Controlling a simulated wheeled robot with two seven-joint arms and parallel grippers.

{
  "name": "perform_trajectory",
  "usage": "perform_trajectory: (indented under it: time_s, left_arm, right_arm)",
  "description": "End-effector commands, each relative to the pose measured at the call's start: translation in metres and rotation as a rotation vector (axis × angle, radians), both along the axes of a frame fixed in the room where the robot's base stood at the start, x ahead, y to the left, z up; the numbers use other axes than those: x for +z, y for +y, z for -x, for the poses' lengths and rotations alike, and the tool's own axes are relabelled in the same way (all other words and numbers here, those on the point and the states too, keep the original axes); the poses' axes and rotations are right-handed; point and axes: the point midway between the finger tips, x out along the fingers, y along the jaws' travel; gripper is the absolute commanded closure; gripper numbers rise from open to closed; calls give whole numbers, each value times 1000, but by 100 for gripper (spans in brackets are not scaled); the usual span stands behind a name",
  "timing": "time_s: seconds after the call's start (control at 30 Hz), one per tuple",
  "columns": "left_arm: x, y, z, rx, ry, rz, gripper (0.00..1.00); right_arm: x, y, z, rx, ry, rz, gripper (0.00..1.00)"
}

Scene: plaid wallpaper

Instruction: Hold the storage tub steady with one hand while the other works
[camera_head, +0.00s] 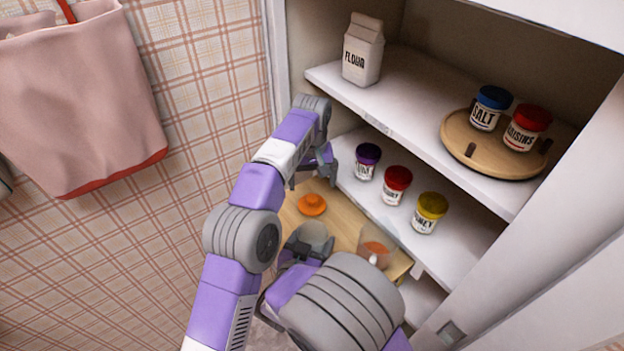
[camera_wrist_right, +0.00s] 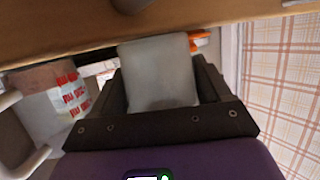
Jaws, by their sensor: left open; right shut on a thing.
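The storage tub (camera_head: 313,236) is a small translucent grey-white container on a pull-out wooden board, partly hidden by my right arm. My right gripper (camera_head: 305,248) is shut on it. In the right wrist view the tub (camera_wrist_right: 158,78) sits between the two dark fingers. An orange lid (camera_head: 312,204) lies on the board beyond the tub, off it. Its orange edge also shows in the right wrist view (camera_wrist_right: 201,41). My left gripper (camera_head: 314,175) is open and empty, above the board's far end, near the shelf edge and apart from tub and lid.
A clear cup with orange contents (camera_head: 376,254) stands right of the tub. Purple-, red- and yellow-lidded jars (camera_head: 397,186) line the lower shelf. Flour (camera_head: 362,50) and a turntable (camera_head: 462,148) with two jars are on the upper shelf. A pink bag (camera_head: 80,100) hangs left.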

Motion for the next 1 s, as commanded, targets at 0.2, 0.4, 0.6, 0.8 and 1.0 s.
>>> perform_trajectory:
  time_s: [0.2,0.4,0.6,0.8,1.0]
  left_arm:
    - [0,0,0,0,0,0,0]
    - [0,0,0,0,0,0,0]
    - [0,0,0,0,0,0,0]
    - [0,0,0,0,0,0,0]
    - [-1,0,0,0,1,-1,0]
  right_arm:
    - [0,0,0,0,0,0,3]
    - [0,0,0,0,0,0,0]
    - [3,4,9,2,-1,-1,0]
    - [13,15,36,4,-1,-2,0]
    - [21,26,61,10,-2,-5,0]
